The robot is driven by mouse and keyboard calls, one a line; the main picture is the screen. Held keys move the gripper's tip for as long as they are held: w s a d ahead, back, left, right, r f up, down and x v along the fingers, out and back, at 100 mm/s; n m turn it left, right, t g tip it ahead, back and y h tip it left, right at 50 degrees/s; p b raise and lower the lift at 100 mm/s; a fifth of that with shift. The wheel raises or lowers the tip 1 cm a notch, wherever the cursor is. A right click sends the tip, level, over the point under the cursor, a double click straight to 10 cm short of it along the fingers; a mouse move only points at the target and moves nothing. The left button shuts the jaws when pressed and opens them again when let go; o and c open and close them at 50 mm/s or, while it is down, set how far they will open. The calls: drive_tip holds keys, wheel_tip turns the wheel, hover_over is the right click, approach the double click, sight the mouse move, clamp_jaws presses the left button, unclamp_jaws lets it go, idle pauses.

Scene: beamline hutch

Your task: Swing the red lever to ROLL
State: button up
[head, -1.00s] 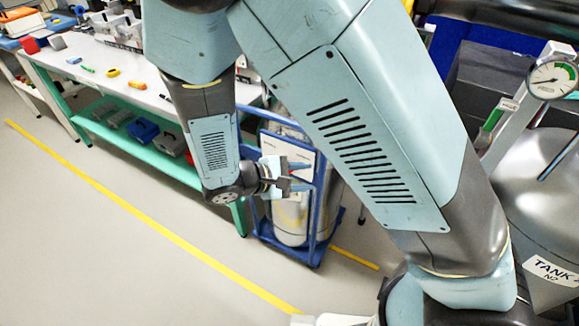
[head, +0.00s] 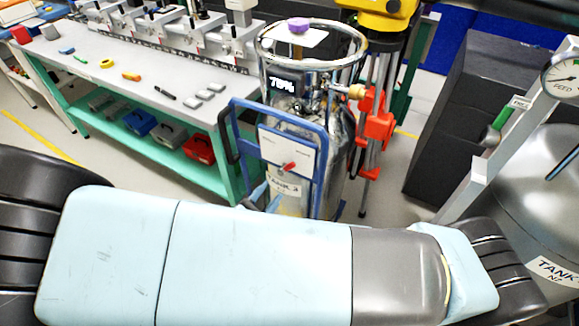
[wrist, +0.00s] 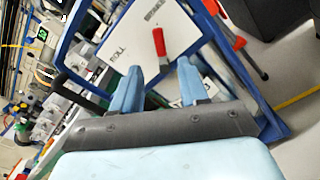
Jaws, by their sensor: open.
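The red lever (wrist: 159,42) stands on a white plate (wrist: 135,40) in the wrist view. Its free end points up toward the word BRAKE; the word ROLL is to its left. In the head view the lever (head: 290,167) is small, on the white panel (head: 290,150) of the blue trolley frame (head: 322,160). My gripper (wrist: 157,76) is open, with its two blue fingers apart, below the lever in the wrist view. Nothing is between the fingers, and I see no contact with the lever. My arm hides most of the gripper in the head view.
The blue trolley carries a shiny metal tank (head: 335,100). A workbench (head: 130,75) with small tools stands to its left. A yellow device on a red-clamped stand (head: 377,120) is close behind on the right. A second tank (head: 545,200) with a gauge is at the far right.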

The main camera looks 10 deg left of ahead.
sight(289, 168)
drive_tip(key=x, duration=1.1)
drive_tip(key=shift+w, duration=0.15)
clamp_jaws()
